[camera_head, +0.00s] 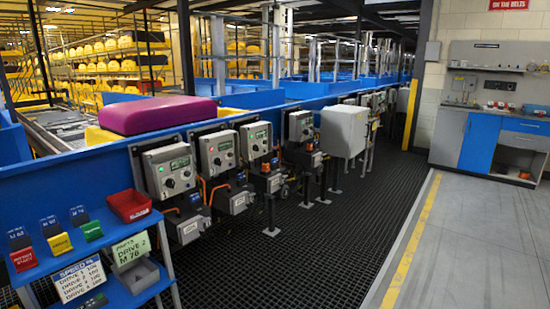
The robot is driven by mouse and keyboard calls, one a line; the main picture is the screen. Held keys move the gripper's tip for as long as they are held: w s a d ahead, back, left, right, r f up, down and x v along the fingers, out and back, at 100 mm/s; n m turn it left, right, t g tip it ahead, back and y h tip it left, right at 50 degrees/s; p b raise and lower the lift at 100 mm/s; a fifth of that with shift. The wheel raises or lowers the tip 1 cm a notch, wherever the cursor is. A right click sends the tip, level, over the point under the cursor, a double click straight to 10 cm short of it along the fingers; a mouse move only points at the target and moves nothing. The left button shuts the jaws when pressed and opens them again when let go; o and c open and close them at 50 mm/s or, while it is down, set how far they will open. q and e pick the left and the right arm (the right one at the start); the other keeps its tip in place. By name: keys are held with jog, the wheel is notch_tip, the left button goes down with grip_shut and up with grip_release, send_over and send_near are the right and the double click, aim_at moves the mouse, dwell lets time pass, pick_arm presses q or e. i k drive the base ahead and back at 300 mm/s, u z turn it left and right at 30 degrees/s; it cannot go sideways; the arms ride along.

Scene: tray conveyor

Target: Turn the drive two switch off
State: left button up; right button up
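Several grey drive control boxes stand in a row along the blue conveyor side. The nearest box (170,171) has a lit green panel and dark knobs. The second box (218,153) and the third box (256,140) also show green panels. A further box (300,126) stands beyond them. No box label is readable, so I cannot tell which one is drive two, nor the switch positions. A card reading "DRIVE 2 M 76" (131,250) leans on the blue stand at the lower left. Neither of my grippers is in view.
The blue stand (105,290) holds a speed card (79,281), small coloured bins and a red tray (129,205). A purple block (157,114) lies on the conveyor. Dark grating floor (300,250) in front of the boxes is clear. A blue workbench (482,143) stands at right.

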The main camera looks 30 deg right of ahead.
aim_at(218, 162)
jog(key=z, duration=0.9)
jog(key=i, duration=1.75)
jog(key=u, duration=0.5)
jog(key=i, duration=1.55)
jog(key=u, duration=1)
